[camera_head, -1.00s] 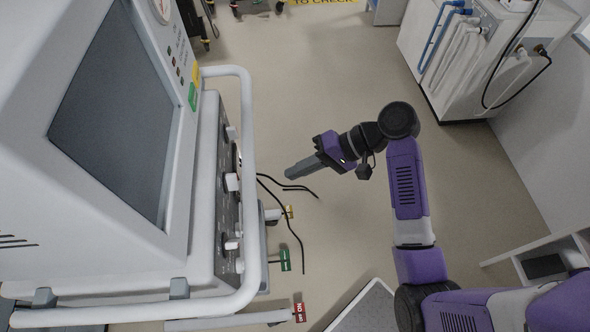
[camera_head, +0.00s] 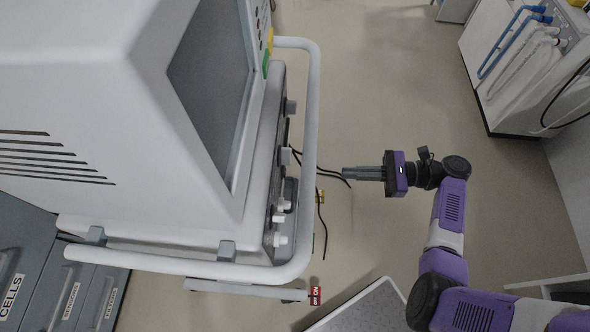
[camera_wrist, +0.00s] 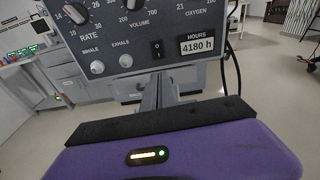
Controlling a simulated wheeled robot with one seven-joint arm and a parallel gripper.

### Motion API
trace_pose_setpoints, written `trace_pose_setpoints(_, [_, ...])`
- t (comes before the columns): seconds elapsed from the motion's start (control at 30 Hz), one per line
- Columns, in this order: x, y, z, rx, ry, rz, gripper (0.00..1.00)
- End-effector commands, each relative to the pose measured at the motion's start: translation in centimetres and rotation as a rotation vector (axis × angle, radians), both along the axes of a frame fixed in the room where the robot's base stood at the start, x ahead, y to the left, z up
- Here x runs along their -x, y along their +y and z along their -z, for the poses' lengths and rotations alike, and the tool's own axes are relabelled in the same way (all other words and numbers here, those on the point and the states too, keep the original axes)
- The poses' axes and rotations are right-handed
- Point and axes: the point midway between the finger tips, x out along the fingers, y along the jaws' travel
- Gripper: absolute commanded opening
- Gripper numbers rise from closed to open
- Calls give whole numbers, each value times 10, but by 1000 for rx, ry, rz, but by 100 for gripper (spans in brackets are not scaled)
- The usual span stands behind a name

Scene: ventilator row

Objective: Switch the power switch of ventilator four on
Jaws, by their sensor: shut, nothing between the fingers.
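A large pale grey ventilator (camera_head: 115,85) with a dark screen fills the left of the head view. No number shows on it. In the wrist view its dark front panel (camera_wrist: 225,20) carries a small black rocker power switch (camera_wrist: 157,49) marked I and 0, left of an hours display (camera_wrist: 197,45) reading 4180 h. Which side of the switch is pressed in is too small to tell. My gripper (camera_head: 345,173) is shut and empty, pointing left at the panel, with a gap between. In the wrist view its fingers (camera_wrist: 157,92) lie just below the switch.
A white rail (camera_head: 312,120) runs around the ventilator front, between panel and gripper in the head view. Black cables (camera_head: 320,169) hang near the fingertips. Knobs (camera_wrist: 76,14) sit left on the panel. Another white machine (camera_head: 520,70) stands at right.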

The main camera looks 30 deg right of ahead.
Motion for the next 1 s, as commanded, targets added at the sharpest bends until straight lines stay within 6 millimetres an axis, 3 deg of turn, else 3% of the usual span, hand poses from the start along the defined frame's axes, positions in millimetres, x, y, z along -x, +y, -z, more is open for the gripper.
trace_pose_setpoints(0.57, [-3, 6, 0, -21, 33, -1, 0])
trace_pose_setpoints(1.0, [-48, 69, 8, -21, 34, -3, 0])
